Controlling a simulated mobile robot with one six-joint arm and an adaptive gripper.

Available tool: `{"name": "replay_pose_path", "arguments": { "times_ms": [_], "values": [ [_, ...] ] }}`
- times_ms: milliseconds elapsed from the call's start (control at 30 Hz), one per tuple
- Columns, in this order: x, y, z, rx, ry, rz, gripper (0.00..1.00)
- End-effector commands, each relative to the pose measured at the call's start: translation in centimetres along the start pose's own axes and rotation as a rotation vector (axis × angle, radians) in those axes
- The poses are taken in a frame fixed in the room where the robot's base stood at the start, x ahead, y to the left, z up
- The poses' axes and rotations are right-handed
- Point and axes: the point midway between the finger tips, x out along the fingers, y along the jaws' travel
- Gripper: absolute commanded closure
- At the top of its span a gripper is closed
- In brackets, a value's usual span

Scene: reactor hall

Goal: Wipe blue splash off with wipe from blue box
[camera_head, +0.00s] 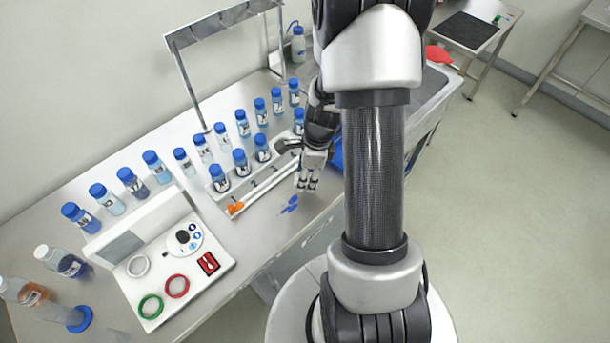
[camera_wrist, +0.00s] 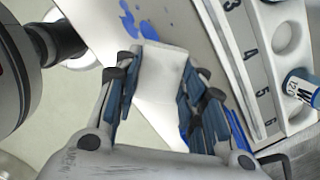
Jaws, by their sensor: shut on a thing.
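The blue splash (camera_head: 290,204) lies on the steel bench top, just in front of my gripper (camera_head: 308,180) in the head view. It also shows as blue patches (camera_wrist: 138,22) at the top of the wrist view. My gripper is shut on a white wipe (camera_wrist: 158,82), whose flat end sticks out between the fingers toward the splash. I cannot tell whether the wipe touches the bench. The blue box (camera_head: 337,152) is mostly hidden behind my arm in the head view. A strip of blue (camera_wrist: 184,118) shows beside the fingers in the wrist view.
A white numbered rack (camera_head: 262,192) with blue-capped bottles (camera_head: 219,178) stands close to my gripper. More bottles line the back of the bench. A white device (camera_head: 150,265) with coloured rings is at the front left. The bench's front edge lies near the splash.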

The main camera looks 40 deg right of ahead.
Motion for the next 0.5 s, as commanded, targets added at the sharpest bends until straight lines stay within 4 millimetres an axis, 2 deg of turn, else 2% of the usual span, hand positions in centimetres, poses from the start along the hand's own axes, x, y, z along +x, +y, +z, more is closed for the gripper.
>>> {"name": "replay_pose_path", "arguments": {
  "times_ms": [33, 200, 500],
  "values": [
    [-0.9, -0.1, 0.1, -0.001, 0.0, 0.0, 0.82],
    [-2.1, -0.1, 0.0, -0.006, 0.0, 0.0, 0.82],
    [-2.2, -0.1, 0.0, -0.008, 0.0, 0.001, 0.82]
  ]
}}
